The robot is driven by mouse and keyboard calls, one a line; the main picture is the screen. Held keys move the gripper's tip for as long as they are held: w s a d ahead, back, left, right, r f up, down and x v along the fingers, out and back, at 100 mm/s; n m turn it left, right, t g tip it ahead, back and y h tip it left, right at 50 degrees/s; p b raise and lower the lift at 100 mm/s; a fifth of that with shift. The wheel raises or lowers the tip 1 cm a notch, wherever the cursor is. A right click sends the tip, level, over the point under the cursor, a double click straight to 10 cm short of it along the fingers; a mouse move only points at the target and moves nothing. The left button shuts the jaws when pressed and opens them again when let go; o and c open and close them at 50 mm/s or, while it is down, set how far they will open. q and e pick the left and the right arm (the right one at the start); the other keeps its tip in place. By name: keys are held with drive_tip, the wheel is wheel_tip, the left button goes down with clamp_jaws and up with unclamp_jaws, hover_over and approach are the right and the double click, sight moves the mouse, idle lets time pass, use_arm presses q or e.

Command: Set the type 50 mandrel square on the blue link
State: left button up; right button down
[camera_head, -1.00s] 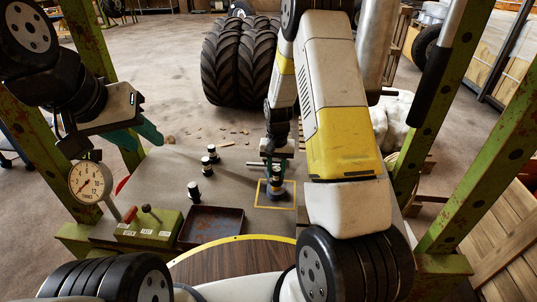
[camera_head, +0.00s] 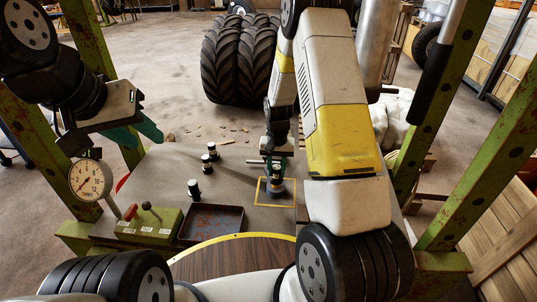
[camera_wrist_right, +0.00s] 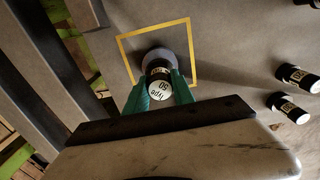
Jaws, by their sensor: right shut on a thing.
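The type 50 mandrel (camera_wrist_right: 159,88), black with a white top marked "type 50", is between the teal fingers of my right gripper (camera_wrist_right: 158,92), which is shut on it. In the head view my right gripper (camera_head: 274,166) is over the yellow square outline. The round blue-grey link (camera_head: 276,187) lies inside that outline. It also shows in the right wrist view (camera_wrist_right: 154,54), partly hidden under the mandrel. The mandrel is over or on the link; I cannot tell whether they touch. My left gripper (camera_head: 137,132) is open and empty at the left, away from these.
Several other black mandrels with white bands stand left of the outline (camera_head: 194,189). A dark red tray (camera_head: 211,224), a green control box (camera_head: 150,226) and a dial gauge (camera_head: 89,180) are at the front left. Green posts flank the grey table (camera_head: 235,170).

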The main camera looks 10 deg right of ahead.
drive_tip(key=shift+f, duration=0.2)
idle(0.3)
drive_tip(key=c, duration=1)
unclamp_jaws()
drive_tip(key=shift+r, duration=0.1)
wheel_tip(320, 180, up, 8)
drive_tip(key=shift+f, duration=0.2)
